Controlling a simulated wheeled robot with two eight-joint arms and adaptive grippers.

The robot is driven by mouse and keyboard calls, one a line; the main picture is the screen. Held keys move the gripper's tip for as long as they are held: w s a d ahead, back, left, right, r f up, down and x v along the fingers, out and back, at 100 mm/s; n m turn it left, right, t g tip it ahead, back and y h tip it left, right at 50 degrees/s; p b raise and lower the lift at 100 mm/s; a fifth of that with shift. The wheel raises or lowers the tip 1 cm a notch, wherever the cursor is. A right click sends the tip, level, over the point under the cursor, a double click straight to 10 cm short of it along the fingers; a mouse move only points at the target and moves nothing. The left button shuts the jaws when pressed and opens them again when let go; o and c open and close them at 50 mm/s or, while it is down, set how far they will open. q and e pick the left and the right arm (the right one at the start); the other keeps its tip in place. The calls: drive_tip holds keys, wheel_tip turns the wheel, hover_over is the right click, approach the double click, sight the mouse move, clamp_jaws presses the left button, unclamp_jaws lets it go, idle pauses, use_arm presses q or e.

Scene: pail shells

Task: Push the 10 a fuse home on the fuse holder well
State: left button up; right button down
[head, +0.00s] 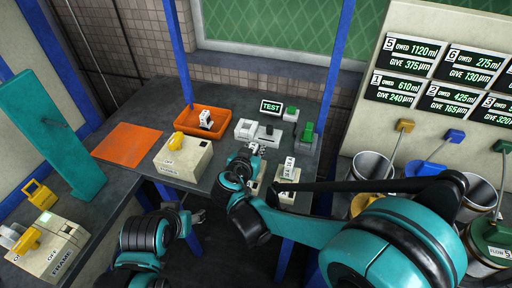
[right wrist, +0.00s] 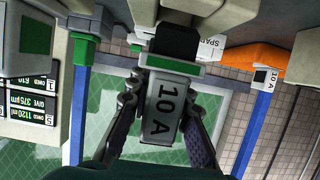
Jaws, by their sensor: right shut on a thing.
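My right gripper (right wrist: 160,105) is shut on a grey-white fuse marked 10 A (right wrist: 168,105), with a finger on each side of it. A green band lies at the fuse's far end, against a dark opening or block (right wrist: 175,42) beyond, which looks like the holder's well. I cannot tell how deep the fuse sits there. In the head view the right gripper (head: 238,172) is low over the bench beside small pale blocks; the held fuse is not clear there. My left gripper (head: 195,216) is at the bench's front edge, dark and small; its opening is unclear.
An orange tray (head: 187,123) holds a white fuse (head: 206,119); a 10 A fuse also shows by it in the wrist view (right wrist: 264,78). A beige box with a yellow knob (head: 182,158), a TEST sign (head: 271,107) and a green block (head: 307,134) stand nearby. The orange mat (head: 127,140) is clear.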

drive_tip(key=shift+f+b, duration=1.2)
drive_tip(key=shift+f, duration=0.2)
drive_tip(key=c, duration=1.3)
unclamp_jaws()
drive_tip(key=shift+s+r, duration=0.1)
drive_tip(key=v, duration=1.1)
drive_tip(key=shift+s+r, duration=0.2)
drive_tip(key=shift+s, duration=0.15)
drive_tip(key=shift+a, duration=0.15)
